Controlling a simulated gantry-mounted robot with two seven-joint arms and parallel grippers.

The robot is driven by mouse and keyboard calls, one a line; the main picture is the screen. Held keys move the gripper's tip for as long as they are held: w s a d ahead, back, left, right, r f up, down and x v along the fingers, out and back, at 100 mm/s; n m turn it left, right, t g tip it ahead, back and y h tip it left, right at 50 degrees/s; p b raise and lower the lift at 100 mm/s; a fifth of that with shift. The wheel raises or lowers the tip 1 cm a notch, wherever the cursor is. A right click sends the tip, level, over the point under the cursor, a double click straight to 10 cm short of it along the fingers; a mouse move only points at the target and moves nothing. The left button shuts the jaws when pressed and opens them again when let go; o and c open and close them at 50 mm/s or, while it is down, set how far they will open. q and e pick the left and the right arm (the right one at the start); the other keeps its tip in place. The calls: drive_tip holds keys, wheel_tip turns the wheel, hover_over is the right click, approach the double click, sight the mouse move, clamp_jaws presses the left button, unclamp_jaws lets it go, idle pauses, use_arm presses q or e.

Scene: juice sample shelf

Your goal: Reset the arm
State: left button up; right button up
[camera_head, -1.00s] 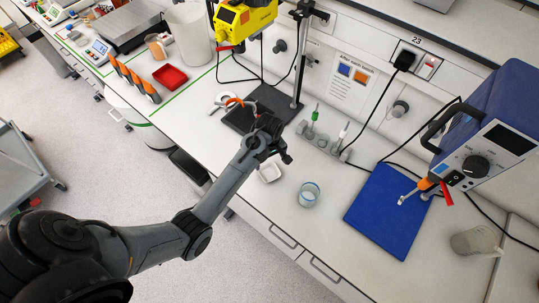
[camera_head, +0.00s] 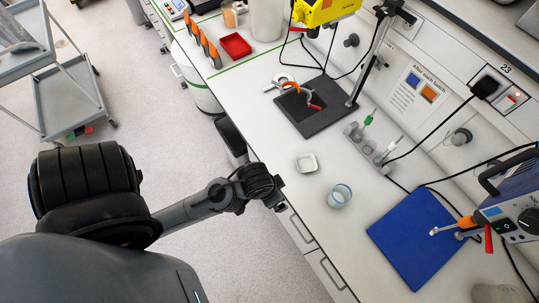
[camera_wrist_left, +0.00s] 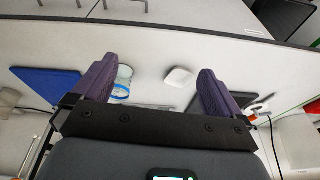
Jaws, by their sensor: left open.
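My left gripper (camera_head: 280,196) is beside the front edge of the bench in the head view, off the worktop. In the left wrist view my left gripper (camera_wrist_left: 155,88) shows two purple-grey finger pads held wide apart, with nothing between them. A glass beaker (camera_head: 339,196) and a small white dish (camera_head: 306,163) stand on the bench beyond the gripper. The beaker (camera_wrist_left: 122,82) and the white dish (camera_wrist_left: 179,76) also show in the left wrist view. My right gripper is not in either view.
A blue mat (camera_head: 413,238) lies at the right of the bench (camera_head: 265,125). A dark stand base (camera_head: 312,112) with an orange clamp, a red tray (camera_head: 235,45) and a rack with droppers (camera_head: 367,142) stand further back. A grey trolley (camera_head: 66,95) stands on the floor at left.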

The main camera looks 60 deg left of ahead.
use_arm(q)
drive_tip(key=shift+s+d+r+m, duration=0.35)
drive_tip(key=shift+s+r+m, duration=0.05)
drive_tip(key=shift+s+r, duration=0.15)
drive_tip(key=shift+s+d+r+m, duration=0.3)
drive_tip(key=shift+s+r+m, duration=0.1)
drive_tip(key=shift+s, duration=0.15)
